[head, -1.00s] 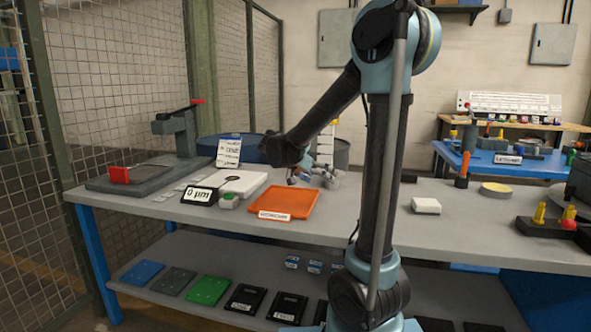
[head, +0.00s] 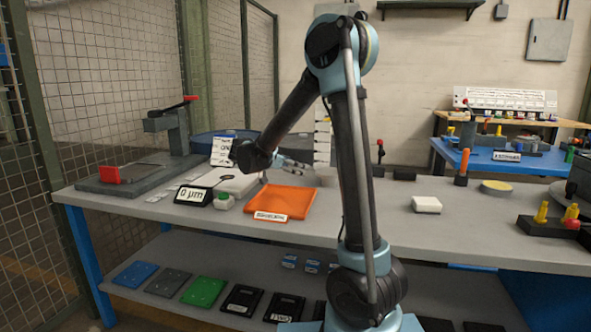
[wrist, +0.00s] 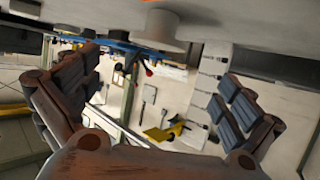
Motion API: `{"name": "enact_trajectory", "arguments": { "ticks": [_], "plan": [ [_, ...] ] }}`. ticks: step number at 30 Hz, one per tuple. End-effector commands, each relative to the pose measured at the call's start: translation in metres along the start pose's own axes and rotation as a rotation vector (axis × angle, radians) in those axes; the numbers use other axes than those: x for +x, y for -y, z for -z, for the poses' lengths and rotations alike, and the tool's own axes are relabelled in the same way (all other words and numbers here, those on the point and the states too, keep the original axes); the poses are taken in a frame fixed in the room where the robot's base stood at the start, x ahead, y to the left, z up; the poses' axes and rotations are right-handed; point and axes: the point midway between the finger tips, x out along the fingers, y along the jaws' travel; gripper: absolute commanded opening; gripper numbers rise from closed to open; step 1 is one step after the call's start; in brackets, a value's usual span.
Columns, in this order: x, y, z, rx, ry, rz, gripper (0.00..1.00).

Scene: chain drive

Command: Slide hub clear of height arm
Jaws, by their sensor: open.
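My gripper (head: 290,164) hangs over the bench behind the orange tray, its forearm coming from the right. In the wrist view its two brown, dark-padded fingers (wrist: 155,78) are wide apart with nothing held between them. A grey round part (wrist: 168,27) shows at the top of the wrist view, beyond the fingers; I cannot tell if it is the hub. A white plate (head: 232,184) with a thin dark piece on it stands behind the "0 µm" display (head: 193,196). I cannot make out the height arm surely; my wrist partly covers that area.
The orange tray (head: 297,200) lies on the grey bench (head: 350,220), with a white green-topped block (head: 224,202) left of it. A grey press with a red handle (head: 165,125) stands far left. A white block (head: 426,204) lies right.

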Motion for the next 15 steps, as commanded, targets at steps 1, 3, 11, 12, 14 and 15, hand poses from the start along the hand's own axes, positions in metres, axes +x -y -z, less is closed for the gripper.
{"name": "enact_trajectory", "arguments": {
  "ticks": [1, 3, 11, 12, 14, 15],
  "plan": [
    [0.004, 0.000, 0.000, 0.001, 0.000, -0.001, 1.00],
    [0.012, 0.000, 0.000, 0.001, 0.000, -0.002, 1.00],
    [0.053, -0.001, 0.000, 0.001, 0.000, -0.003, 1.00],
    [0.059, -0.001, 0.000, 0.001, 0.000, -0.003, 1.00],
    [0.069, -0.001, 0.000, 0.001, 0.000, -0.003, 1.00],
    [0.075, -0.001, 0.000, 0.001, 0.000, -0.003, 1.00]
  ]
}}
